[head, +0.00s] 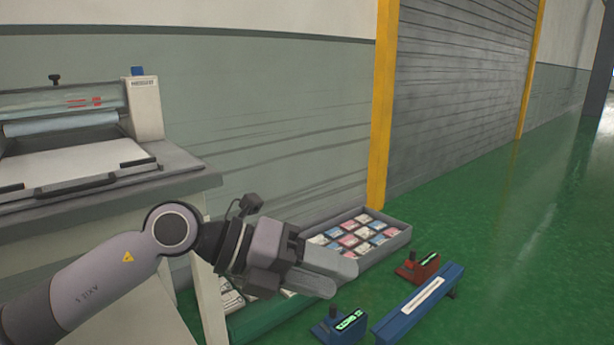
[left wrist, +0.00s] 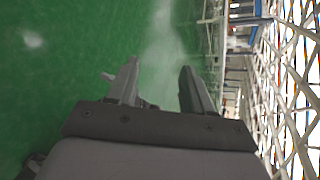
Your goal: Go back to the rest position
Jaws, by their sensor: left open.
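My left gripper (head: 328,273) reaches in from the left in the head view, in front of the low bins beside the wall. In the left wrist view its two fingers (left wrist: 158,85) stand apart with nothing between them, over a blurred green floor. My right gripper shows in neither view.
A machine with a white tray (head: 80,162) stands on a grey table (head: 190,180) at the left. A grey bin (head: 395,242) holds several small packets. A red device (head: 417,267), a blue device (head: 338,328) and a blue bench (head: 425,300) stand near. Green floor (head: 520,240) is clear at right.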

